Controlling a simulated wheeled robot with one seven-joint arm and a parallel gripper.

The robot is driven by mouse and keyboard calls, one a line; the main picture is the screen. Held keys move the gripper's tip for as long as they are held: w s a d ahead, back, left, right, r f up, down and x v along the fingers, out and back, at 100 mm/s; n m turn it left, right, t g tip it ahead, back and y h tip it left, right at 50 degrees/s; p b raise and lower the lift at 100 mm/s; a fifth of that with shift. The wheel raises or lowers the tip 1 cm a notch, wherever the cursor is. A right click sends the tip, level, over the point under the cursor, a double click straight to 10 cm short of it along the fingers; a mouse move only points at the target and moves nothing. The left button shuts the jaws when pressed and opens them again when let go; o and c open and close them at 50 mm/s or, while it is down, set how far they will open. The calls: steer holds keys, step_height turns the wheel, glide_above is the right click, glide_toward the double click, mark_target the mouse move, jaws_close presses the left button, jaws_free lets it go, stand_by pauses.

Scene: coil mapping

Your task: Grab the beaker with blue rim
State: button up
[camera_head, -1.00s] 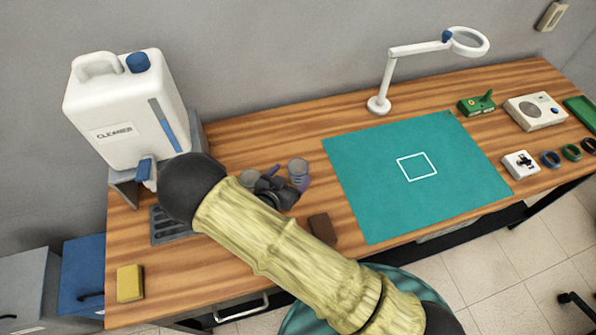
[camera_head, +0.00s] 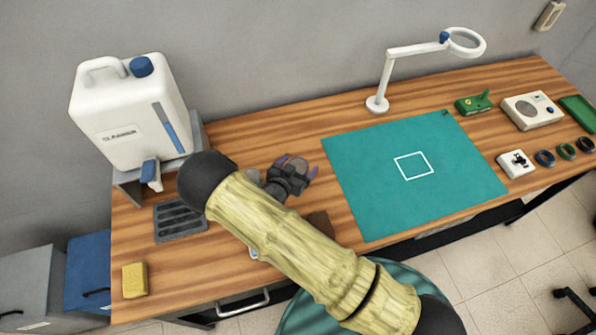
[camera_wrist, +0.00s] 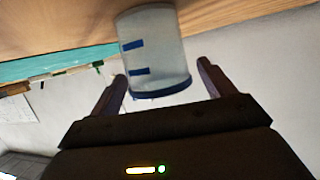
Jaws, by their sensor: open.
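The beaker with the blue rim (camera_wrist: 153,48) is a clear cup with two blue marks on its side. In the wrist view it appears upside down, rim toward my gripper, between the two fingers. My gripper (camera_wrist: 161,72) is open, with a gap seen beside the beaker on the right; contact on the left cannot be told.
Another small grey vessel (camera_head: 252,175) is partly hidden just left of my gripper. A brown block (camera_head: 321,222) lies in front, partly behind my arm. The cleaner jug (camera_head: 130,112) on its stand and a slotted grey tray (camera_head: 181,222) are left. The green mat (camera_head: 412,190) is right.

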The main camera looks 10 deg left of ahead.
steer(key=c, duration=1.1)
steer(key=shift+o, duration=0.2)
step_height(320, 180, up, 10)
steer(key=b, duration=0.2)
steer(key=shift+b, duration=0.4)
